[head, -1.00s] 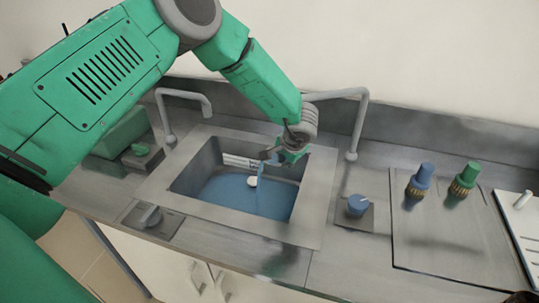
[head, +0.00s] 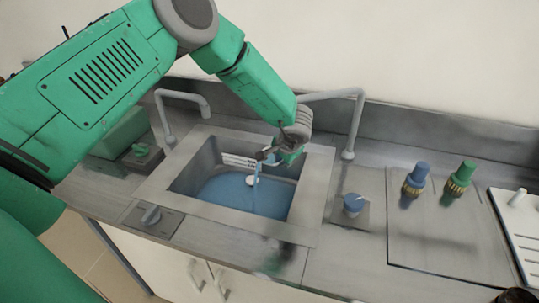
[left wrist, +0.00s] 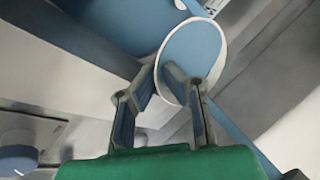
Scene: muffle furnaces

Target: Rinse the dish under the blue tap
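My left gripper (head: 272,155) reaches down over the sink (head: 318,195). In the left wrist view its two fingers (left wrist: 163,76) close on the rim of a round white dish (left wrist: 222,62), one finger inside the rim and one outside. The inside of the dish looks blue. In the head view the dish is small and hard to make out beside the fingers. A blue stream (head: 256,185) falls below the gripper into blue water (head: 225,192). The right tap (head: 357,120) reaches behind my left wrist, so its outlet is hidden.
A second tap (head: 168,115) stands at the sink's back left. A grey knob (head: 151,215) and a green knob (head: 141,150) are on the left. A blue fitting (head: 417,176) and a green fitting (head: 461,178) stand on the right counter. A dark object (head: 515,296) shows at the bottom right corner.

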